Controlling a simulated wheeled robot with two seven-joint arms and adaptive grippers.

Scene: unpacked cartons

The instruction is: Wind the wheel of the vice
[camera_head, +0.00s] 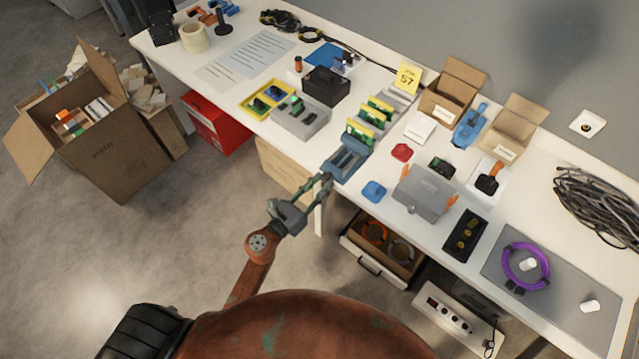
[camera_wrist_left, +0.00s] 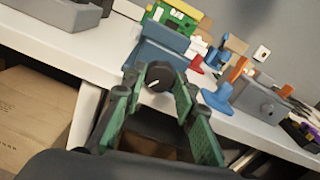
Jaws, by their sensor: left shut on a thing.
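The blue vice (camera_head: 346,158) stands at the front edge of the white bench in the head view. It also shows in the left wrist view (camera_wrist_left: 160,52). Its wheel (camera_wrist_left: 159,76) is a dark round knob with a pale mark, facing my wrist camera. My left gripper (camera_head: 322,182) reaches up to the front of the vice from below the bench edge. In the left wrist view its green fingers (camera_wrist_left: 158,88) are on either side of the wheel, shut on it. The wheel is hidden by the fingers in the head view. My right gripper is in neither view.
Green boards in a rack (camera_head: 362,130) stand just behind the vice. A blue item (camera_head: 374,191), a red item (camera_head: 402,152) and a grey box (camera_head: 424,194) are to its right. A grey device (camera_head: 300,120) is to its left. An open drawer (camera_head: 376,262) is below the bench.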

